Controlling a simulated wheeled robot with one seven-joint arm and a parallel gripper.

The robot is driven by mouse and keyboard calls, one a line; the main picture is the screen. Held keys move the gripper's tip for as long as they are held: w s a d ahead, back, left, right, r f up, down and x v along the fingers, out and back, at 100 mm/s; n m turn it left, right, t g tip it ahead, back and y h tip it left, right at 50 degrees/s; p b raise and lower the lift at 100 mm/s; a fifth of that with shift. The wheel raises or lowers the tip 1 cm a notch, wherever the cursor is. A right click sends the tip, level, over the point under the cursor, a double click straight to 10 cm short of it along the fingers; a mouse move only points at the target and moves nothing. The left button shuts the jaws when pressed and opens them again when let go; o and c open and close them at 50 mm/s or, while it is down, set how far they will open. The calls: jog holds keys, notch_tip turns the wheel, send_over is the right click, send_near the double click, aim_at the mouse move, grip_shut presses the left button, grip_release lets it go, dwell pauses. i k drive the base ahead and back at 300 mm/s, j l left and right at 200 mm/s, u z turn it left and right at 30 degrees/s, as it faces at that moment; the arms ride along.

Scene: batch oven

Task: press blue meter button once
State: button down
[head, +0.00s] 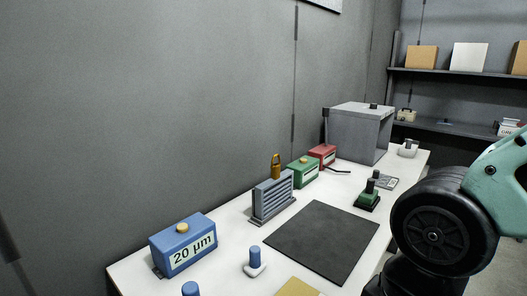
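The blue meter (164,256) stands at the near left end of the white bench, close to the wall. Its front display reads "20 µm". A round yellow button (182,228) sits on its top and shows unobstructed. Part of my arm fills the right edge of the head view, beyond the bench's right side. My gripper is out of the picture, so its opening and any contact are hidden.
On the white bench (222,224), a grey slotted rack (272,199), green box (303,176) and red box (322,153) line the wall side. A dark mat (322,240) lies mid-bench. A blue-handled piece (254,260) stands near the meter. A grey oven (355,137) stands behind.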

aim_at(183, 228)
jog(key=i+u, duration=0.1)
jog(key=u, duration=0.25)
jog(key=i+u, duration=0.15)
jog(key=u, duration=0.2)
jog(key=i+u, duration=0.1)
jog(key=u, duration=0.25)
